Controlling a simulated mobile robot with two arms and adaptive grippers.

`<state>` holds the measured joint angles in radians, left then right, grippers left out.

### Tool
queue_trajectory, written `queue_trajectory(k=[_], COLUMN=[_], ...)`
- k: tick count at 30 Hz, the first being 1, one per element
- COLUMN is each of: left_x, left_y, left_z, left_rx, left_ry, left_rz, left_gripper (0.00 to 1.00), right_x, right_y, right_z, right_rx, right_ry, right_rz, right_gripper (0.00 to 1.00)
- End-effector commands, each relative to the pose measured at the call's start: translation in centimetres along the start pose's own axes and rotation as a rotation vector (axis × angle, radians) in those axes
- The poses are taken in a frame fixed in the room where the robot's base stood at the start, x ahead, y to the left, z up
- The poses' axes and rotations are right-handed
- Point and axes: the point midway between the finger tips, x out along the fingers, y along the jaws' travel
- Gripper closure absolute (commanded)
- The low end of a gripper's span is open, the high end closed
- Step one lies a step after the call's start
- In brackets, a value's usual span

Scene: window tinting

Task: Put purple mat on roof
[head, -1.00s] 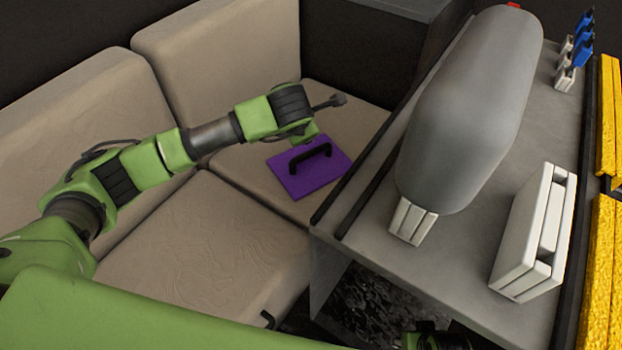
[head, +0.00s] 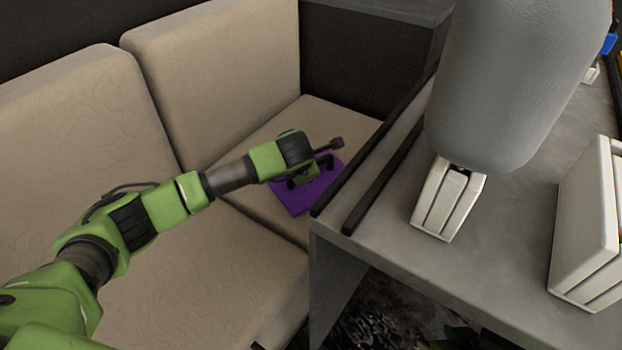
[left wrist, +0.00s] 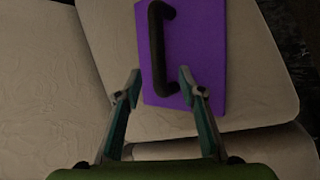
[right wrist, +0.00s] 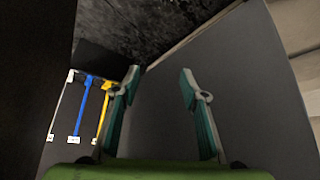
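The purple mat (head: 299,203) lies flat on the far beige seat cushion, partly hidden by my left arm in the head view. It also shows in the left wrist view (left wrist: 205,60), with its black handle (left wrist: 158,50) standing on top. My left gripper (left wrist: 160,82) is open and empty. Its fingers are spread on either side of the handle's near end in that view; whether they touch it I cannot tell. My right gripper (right wrist: 155,74) is open and empty, facing dark grey panels. I cannot make out a surface that is clearly the roof.
A grey counter (head: 380,245) with black rails stands right of the seats. It bears a big grey rounded body (head: 515,80) and white blocks (head: 448,200). Beige backrests (head: 215,75) rise behind the mat. Blue and yellow tools (right wrist: 84,105) hang in the right wrist view.

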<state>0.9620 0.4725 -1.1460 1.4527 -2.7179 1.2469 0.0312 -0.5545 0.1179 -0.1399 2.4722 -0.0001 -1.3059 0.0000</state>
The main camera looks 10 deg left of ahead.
Motion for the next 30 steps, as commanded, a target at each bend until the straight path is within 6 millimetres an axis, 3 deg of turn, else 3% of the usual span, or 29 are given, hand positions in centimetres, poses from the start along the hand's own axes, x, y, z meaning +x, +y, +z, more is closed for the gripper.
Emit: queue_trajectory(k=[11, 22, 30], left_x=[2.3, 6.0, 6.5], left_y=[0.0, 0.1, 0.2], left_z=[0.0, 0.2, 0.2], left_rx=[-0.001, -0.001, 0.000], left_ry=[0.000, 0.000, -0.001], left_rz=[0.001, 0.001, 0.001], left_gripper=[0.64, 0.64, 0.64], right_x=[0.5, -0.3, -0.8], right_y=[-0.4, -1.3, -1.4], right_z=[-3.4, -10.2, -11.4], right_rx=[-0.003, -0.007, -0.008], right_ry=[0.141, 0.433, 0.481], right_rz=[-0.008, -0.025, -0.028], right_gripper=[0.60, 0.60, 0.60])
